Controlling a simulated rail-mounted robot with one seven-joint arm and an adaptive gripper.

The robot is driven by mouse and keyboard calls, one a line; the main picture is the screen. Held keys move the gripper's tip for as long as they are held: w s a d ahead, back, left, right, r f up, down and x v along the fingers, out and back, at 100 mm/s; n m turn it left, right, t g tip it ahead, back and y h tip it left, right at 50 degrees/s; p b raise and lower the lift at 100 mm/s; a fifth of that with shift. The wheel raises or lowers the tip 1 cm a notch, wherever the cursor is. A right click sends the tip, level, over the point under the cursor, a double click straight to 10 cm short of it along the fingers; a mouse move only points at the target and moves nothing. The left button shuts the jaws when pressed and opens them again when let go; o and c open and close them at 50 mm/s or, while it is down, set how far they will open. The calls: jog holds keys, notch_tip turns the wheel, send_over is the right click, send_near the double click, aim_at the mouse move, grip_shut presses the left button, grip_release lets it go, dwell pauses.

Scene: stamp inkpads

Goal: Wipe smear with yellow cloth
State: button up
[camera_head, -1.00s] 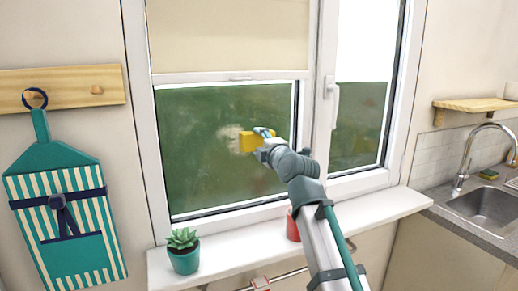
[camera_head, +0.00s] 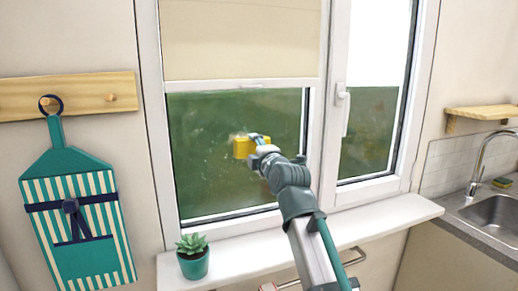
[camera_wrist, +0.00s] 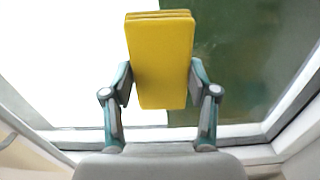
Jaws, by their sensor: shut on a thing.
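The yellow cloth (camera_head: 244,147) is a folded block held up against or just in front of the green lower part of the window pane (camera_head: 205,180). My gripper (camera_head: 259,143) is shut on it. In the wrist view the cloth (camera_wrist: 160,60) stands upright between the two fingers of my gripper (camera_wrist: 160,82). A faint pale trace of the smear (camera_head: 234,136) shows at the cloth's upper left edge. The rest of that spot is hidden behind the cloth. I cannot tell whether the cloth touches the glass.
A potted succulent (camera_head: 193,260) stands on the white sill (camera_head: 400,217) below the window. The window handle (camera_head: 345,105) is on the frame right of the cloth. A striped apron (camera_head: 75,225) hangs at left. A sink (camera_head: 495,215) is at far right.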

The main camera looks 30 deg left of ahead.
aim_at(269, 142)
jog(key=shift+s+a+r+p, duration=0.1)
jog(key=shift+s+a+p, duration=0.35)
jog(key=shift+s+a, duration=0.85)
jog(key=shift+s+a+p, duration=0.4)
jog(key=shift+s+a, duration=0.55)
jog(key=shift+s, duration=0.5)
jog(key=shift+r+p, duration=0.4)
jog(key=shift+r, duration=0.4)
jog(key=shift+w+d+f+b, duration=0.1)
jog(key=shift+w+d+b, duration=0.65)
jog(key=shift+w+d, duration=0.7)
jog(key=shift+w+d+b, duration=0.35)
jog(key=shift+w+b, duration=0.15)
jog(key=shift+w, duration=0.15)
jog(key=shift+w+d+b, duration=0.35)
jog(key=shift+w+b, duration=0.15)
jog(key=shift+w, duration=0.1)
jog(key=shift+w+d+b, duration=0.8)
jog(key=shift+w+b, duration=0.15)
jog(key=shift+w, duration=0.1)
jog(key=shift+w+d+b, duration=0.8)
jog(key=shift+w+b, duration=0.1)
jog(key=shift+w, duration=0.1)
jog(key=v, duration=0.6)
jog(key=shift+b, duration=0.3)
jog(key=shift+s, duration=0.15)
